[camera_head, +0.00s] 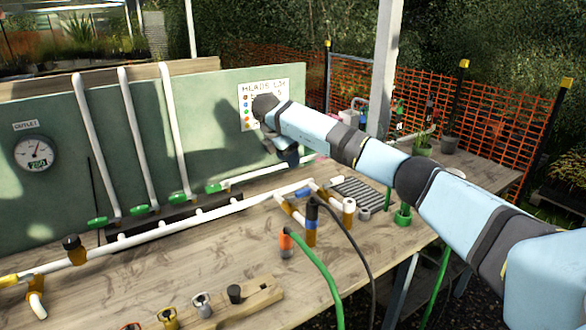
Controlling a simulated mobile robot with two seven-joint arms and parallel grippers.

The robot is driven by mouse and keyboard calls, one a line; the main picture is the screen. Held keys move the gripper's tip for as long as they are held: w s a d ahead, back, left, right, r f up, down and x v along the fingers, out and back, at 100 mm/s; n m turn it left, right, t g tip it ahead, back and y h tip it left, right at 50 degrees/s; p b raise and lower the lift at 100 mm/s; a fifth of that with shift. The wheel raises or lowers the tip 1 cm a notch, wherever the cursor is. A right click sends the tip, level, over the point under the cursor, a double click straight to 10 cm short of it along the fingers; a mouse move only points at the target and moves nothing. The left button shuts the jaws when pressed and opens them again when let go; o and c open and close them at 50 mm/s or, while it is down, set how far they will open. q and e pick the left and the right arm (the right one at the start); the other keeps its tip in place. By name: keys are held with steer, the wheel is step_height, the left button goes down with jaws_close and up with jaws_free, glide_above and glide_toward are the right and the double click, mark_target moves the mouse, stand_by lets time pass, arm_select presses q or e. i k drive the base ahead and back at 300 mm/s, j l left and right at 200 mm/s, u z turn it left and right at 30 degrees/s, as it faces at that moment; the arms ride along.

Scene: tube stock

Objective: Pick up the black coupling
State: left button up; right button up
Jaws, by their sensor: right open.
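A small black coupling (234,293) stands on a wooden rack (262,301) at the front edge of the table, at the right end of a row of similar fittings. My right arm reaches in from the right, high over the table. My right gripper (288,158) hangs from its end in front of the green board, far behind and above the black coupling. Its fingers are small and dark in the picture; it appears empty. My left gripper is not in view.
Grey (202,304) and yellow (168,318) fittings stand left of the coupling. A green hose with an orange end (286,245) and a black hose with a black connector (311,210) rise to its right. White pipes (200,218) cross behind.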

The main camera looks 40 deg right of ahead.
mark_target(313, 206)
steer(key=k, duration=1)
